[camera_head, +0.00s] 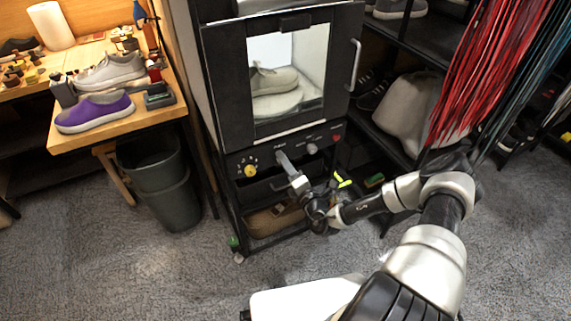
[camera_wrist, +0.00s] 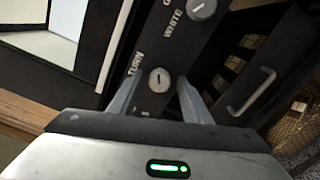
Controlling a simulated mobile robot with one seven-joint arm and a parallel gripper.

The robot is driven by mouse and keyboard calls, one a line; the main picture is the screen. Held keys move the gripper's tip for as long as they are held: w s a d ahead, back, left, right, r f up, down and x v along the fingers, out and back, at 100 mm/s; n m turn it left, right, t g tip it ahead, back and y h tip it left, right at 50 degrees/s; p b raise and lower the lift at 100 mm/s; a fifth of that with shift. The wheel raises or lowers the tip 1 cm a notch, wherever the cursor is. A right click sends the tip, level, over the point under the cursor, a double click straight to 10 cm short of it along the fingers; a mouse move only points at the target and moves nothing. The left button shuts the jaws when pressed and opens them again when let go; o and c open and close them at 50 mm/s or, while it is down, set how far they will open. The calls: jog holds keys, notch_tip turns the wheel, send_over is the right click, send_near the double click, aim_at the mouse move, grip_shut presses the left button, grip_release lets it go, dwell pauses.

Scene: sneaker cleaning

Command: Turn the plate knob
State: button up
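The knob (camera_wrist: 160,80) labelled TURN is a round grey dial with a dark slot mark, on the black control panel (camera_head: 266,161) of the cabinet. In the wrist view it sits between the two fingertips of my gripper (camera_wrist: 159,91). The fingers are apart, one on each side of the knob, with gaps visible; I cannot tell whether they touch it. In the head view my gripper (camera_head: 282,158) reaches the middle of the panel and hides this knob. A round white plate (camera_head: 277,104) with a light sneaker (camera_head: 272,81) on it shows through the cabinet window.
A yellow knob (camera_head: 250,171) is left of my gripper; a grey knob (camera_head: 312,149), labelled WHITE in the wrist view (camera_wrist: 202,9), is right. The cabinet door handle (camera_head: 355,65) is above. A bin (camera_head: 159,179) stands left.

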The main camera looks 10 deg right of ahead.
jog(key=p+v, duration=0.2)
jog(key=v, duration=1.5)
jog(key=shift+s, duration=0.25)
jog(key=shift+d+r, duration=0.1)
